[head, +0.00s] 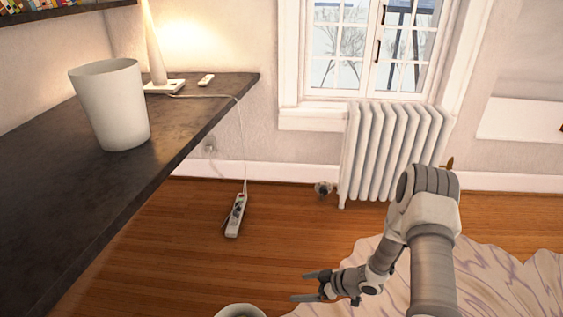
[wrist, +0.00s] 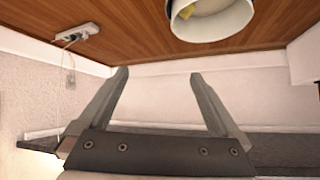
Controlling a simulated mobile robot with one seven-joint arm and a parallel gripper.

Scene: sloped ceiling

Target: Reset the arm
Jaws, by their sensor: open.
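My gripper (head: 299,287) is low over the wooden floor in the head view, at the end of my bent grey and white arm. Its two fingers point left and are spread apart with nothing between them. In the wrist view the open fingers (wrist: 158,73) also show empty. A round white container (head: 240,311) is cut off by the bottom edge of the head view, just left of the fingertips. A white container with something yellow inside (wrist: 208,22) is at the top of the wrist view, apart from the fingers.
A dark desk (head: 60,190) fills the left side, with a white bin (head: 112,105) and a lamp (head: 155,50) on it. A power strip (head: 236,215) lies on the floor. A white radiator (head: 388,150) stands under the window. A pale rug (head: 500,285) lies beneath my arm.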

